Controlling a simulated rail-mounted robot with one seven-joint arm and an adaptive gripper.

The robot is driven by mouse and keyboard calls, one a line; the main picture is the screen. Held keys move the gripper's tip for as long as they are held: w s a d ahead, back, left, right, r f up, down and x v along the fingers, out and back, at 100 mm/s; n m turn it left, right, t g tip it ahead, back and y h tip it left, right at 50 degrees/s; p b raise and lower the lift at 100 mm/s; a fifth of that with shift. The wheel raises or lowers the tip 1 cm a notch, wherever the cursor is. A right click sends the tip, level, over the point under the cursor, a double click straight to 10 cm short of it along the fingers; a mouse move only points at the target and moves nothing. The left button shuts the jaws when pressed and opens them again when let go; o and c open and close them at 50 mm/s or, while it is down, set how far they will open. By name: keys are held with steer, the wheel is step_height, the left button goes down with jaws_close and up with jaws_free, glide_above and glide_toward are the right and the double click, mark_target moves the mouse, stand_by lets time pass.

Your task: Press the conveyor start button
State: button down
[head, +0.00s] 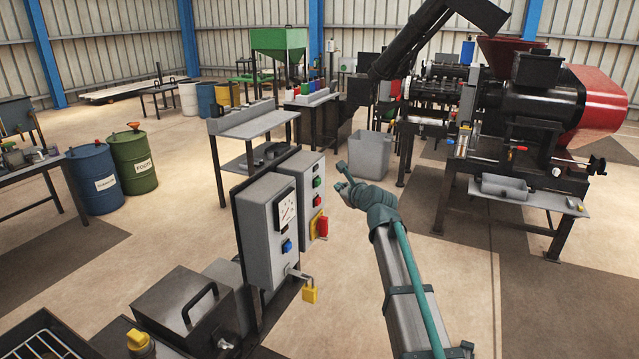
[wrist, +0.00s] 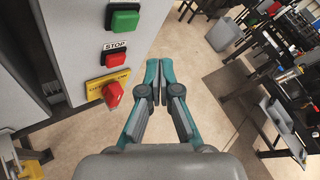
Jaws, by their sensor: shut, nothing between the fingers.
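A grey control box (head: 302,172) stands behind a nearer grey box, with small buttons and a red switch on its right-hand face. In the wrist view a green button (wrist: 124,18) sits at the top of this face, and its own label is not readable. Below it are a STOP label (wrist: 115,46), a red button (wrist: 113,58) and a red switch (wrist: 112,95) on a yellow plate. My gripper (wrist: 157,72) is shut and empty, to the right of the face and apart from the buttons. It also shows in the head view (head: 343,168).
A grey bin (head: 370,155) stands behind my gripper. The screw press (head: 535,110) stands at the right. Open floor lies between the boxes and the press.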

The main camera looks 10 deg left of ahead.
steer(key=shift+w+a+p, duration=0.25)
steer(key=shift+a+p, duration=0.15)
steer(key=shift+a, duration=0.45)
steer(key=shift+w+a+p, duration=0.25)
steer(key=shift+a+p, duration=0.1)
steer(key=shift+a, duration=0.5)
steer(key=shift+w+a+p, duration=0.1)
steer(key=shift+a+p, duration=0.3)
steer(key=shift+w+a+p, duration=0.15)
steer(key=shift+a+p, duration=0.2)
steer(key=shift+a, duration=0.1)
stand_by(0.9)
steer(key=shift+d, duration=0.15)
steer(key=shift+s+d, duration=0.3)
steer(key=shift+d, duration=0.4)
steer(key=shift+d, duration=0.1)
steer(key=d, duration=0.2)
steer(key=s+d, duration=0.1)
steer(key=d, duration=0.1)
steer(key=shift+s+d+b, duration=0.2)
steer(key=shift+d+b, duration=0.1)
steer(key=shift+b, duration=0.05)
